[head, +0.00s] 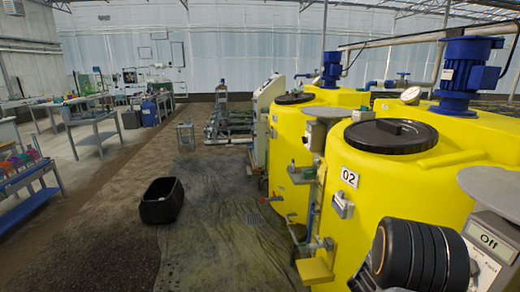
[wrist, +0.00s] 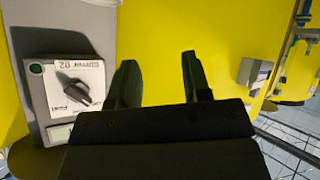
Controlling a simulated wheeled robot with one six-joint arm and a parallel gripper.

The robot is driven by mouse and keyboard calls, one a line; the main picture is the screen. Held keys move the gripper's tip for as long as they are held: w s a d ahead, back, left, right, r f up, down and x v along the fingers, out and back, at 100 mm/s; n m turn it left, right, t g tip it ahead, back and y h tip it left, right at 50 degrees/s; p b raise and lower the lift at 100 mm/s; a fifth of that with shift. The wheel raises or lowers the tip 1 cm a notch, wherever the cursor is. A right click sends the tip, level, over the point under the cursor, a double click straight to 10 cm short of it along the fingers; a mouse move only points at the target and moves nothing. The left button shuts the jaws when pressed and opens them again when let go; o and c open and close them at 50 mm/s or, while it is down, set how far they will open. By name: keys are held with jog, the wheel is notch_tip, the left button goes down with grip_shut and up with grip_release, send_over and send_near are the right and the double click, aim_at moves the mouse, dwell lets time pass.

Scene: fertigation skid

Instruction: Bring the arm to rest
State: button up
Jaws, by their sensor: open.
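My gripper (wrist: 160,72) shows in the wrist view with its two dark fingers apart and nothing between them. Its fingers stand in front of the yellow tank wall (wrist: 225,60). To their left is a grey control box (wrist: 38,75) with a white label plate and a black rotary knob (wrist: 76,92). The left finger is close to the knob in the picture; I cannot tell the gap in depth. In the head view, a dark, ribbed part of my arm shows at the lower right, beside the grey box (head: 492,245) marked "Off". My fingers are hidden there.
Yellow tank 02 (head: 375,215), with a black lid (head: 391,136) and blue motor (head: 466,75), stands close on the right. Taps and fittings (head: 312,243) stick out from its side. A black tub (head: 161,200) sits on the floor. Open floor lies to the left, with benches beyond.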

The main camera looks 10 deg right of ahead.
jog(key=s+a+r+n+y, duration=0.15)
jog(key=a+y, duration=0.35)
jog(key=a, duration=0.5)
jog(key=a+r+n+y, duration=0.2)
jog(key=a+r+y, duration=0.15)
jog(key=a, duration=0.55)
jog(key=s+a+r+n+g+y, duration=0.1)
jog(key=s+a+r+n, duration=0.4)
jog(key=s+a+r, duration=0.5)
jog(key=shift+s+r+g, duration=0.25)
jog(key=shift+r+g, duration=0.05)
jog(key=shift+r, duration=0.15)
jog(key=shift+a, duration=0.1)
